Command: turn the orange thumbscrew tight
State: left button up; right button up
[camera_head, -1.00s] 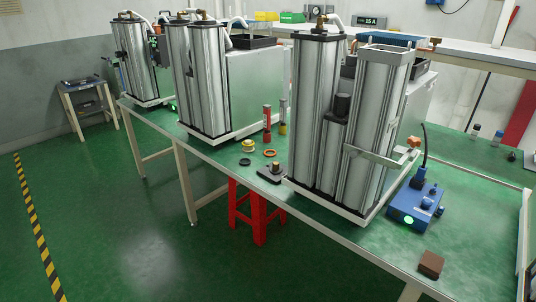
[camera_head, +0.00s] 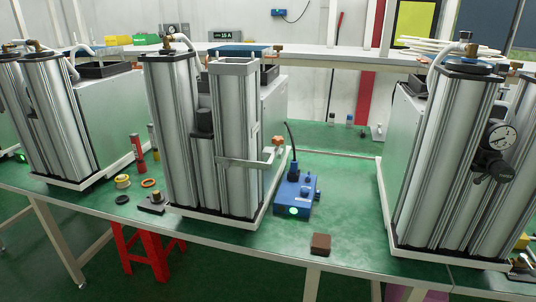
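The orange thumbscrew (camera_head: 277,141) is a small knob at the right end of a pale metal clamp bracket (camera_head: 243,163). The bracket runs across the front of the right-hand silver column (camera_head: 232,120) of the middle sieve unit. How tight the thumbscrew is cannot be told at this size. Neither of my grippers is in view.
A blue control box (camera_head: 296,192) with a lit green button stands right of the columns. A brown block (camera_head: 320,244) lies near the table's front edge. Another unit with a gauge (camera_head: 498,136) stands at right. A red stool (camera_head: 150,250) is below.

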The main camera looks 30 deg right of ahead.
aim_at(277, 140)
jog(key=l+z, duration=1.2)
jog(key=z, duration=0.15)
